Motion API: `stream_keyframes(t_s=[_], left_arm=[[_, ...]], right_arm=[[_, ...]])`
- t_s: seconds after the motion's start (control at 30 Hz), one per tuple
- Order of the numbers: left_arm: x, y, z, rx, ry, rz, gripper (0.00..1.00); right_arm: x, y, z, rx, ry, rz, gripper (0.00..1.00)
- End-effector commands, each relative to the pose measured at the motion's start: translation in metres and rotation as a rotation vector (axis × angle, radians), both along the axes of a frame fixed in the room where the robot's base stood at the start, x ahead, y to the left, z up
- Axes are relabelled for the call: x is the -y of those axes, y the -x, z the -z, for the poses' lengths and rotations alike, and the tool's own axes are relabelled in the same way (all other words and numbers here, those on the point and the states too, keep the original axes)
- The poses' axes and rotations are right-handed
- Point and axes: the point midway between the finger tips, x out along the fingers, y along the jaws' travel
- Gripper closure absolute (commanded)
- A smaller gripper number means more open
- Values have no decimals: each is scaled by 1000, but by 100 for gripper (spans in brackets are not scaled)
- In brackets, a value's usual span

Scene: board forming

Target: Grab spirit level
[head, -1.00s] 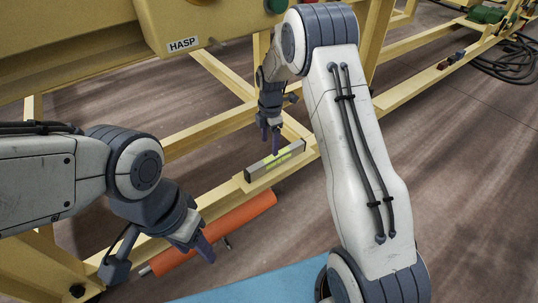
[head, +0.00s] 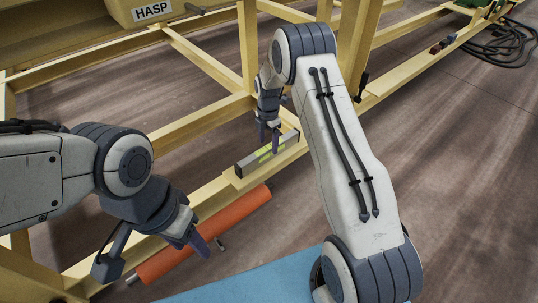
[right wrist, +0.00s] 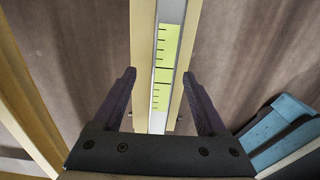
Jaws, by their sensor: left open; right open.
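The spirit level (head: 251,164) is a grey bar with a yellow-green face. It lies on a yellow beam ledge in the middle of the head view. My right gripper (head: 269,138) is open, its fingers pointing down at the level. In the right wrist view the level (right wrist: 166,75) runs lengthwise between the two dark fingers of the right gripper (right wrist: 162,95), with a gap on each side; it is not gripped. My left gripper (head: 202,244) is open and empty, in front of the orange cylinder, away from the level.
An orange cylinder (head: 205,235) lies along the front of the yellow frame beam (head: 198,200). A blue surface (head: 255,280) is at the bottom. A box labelled HASP (head: 152,10) is at the top left. Black cables (head: 505,50) lie on the floor at the far right.

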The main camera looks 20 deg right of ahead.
Motion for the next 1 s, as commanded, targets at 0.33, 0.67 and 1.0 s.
stream_keyframes(t_s=[0.33, 0.67, 1.0], left_arm=[[0, 0, 44, 0, 0, 0, 50], [0, 0, 42, 0, 0, 0, 50], [0, 0, 42, 0, 0, 0, 50]], right_arm=[[3, 4, 46, -1, -1, 3, 25], [3, 4, 45, -1, 0, 4, 48], [3, 4, 45, -1, -1, 4, 100]])
